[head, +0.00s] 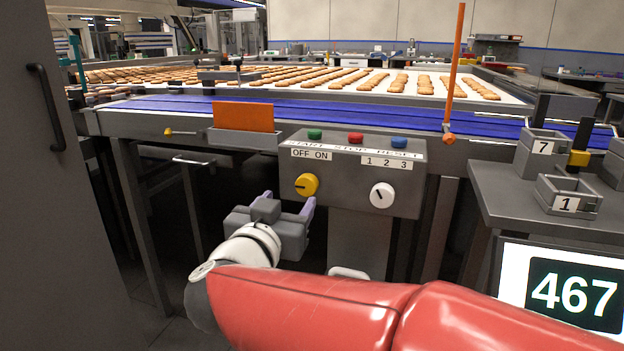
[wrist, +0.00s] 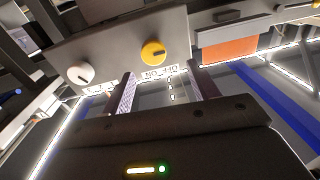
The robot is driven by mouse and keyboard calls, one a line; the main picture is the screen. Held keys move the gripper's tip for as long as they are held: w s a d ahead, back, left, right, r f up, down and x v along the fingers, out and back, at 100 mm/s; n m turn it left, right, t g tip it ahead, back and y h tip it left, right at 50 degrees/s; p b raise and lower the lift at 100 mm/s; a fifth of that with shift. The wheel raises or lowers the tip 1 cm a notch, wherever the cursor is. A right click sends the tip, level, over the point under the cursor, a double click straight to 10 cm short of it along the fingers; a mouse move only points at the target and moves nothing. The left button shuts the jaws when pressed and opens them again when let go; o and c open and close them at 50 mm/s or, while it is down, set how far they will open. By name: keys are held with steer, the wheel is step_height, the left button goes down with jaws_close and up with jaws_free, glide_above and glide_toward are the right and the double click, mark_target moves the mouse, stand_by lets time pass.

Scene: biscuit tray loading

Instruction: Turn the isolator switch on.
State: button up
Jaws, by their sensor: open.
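The isolator switch is a yellow round knob (head: 307,185) on the front of the grey control box (head: 345,190), under a white "OFF ON" label (head: 311,154). Its dark mark seems to lie nearly level, towards the left. In the wrist view, which is roughly upside down, the yellow knob (wrist: 153,53) is beyond the fingertips, with the label close to them. My gripper (head: 288,203) is open and empty, just in front of and slightly below-left of the knob in the head view. Its two fingers (wrist: 163,85) are apart and do not visibly touch the knob.
A white selector knob (head: 382,195) marked 1 2 3 is right of the switch. Green, red and blue buttons (head: 356,138) top the box. An orange plate (head: 243,117) and a blue conveyor (head: 330,115) are behind. Numbered bins (head: 567,195) and a 467 display (head: 570,294) are right.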

mark_target(305, 187)
steer(key=shift+h, duration=0.6)
steer(key=x, duration=0.7)
steer(key=shift+w+d+f, duration=0.1)
steer(key=shift+d+f, duration=0.2)
steer(key=c, duration=1)
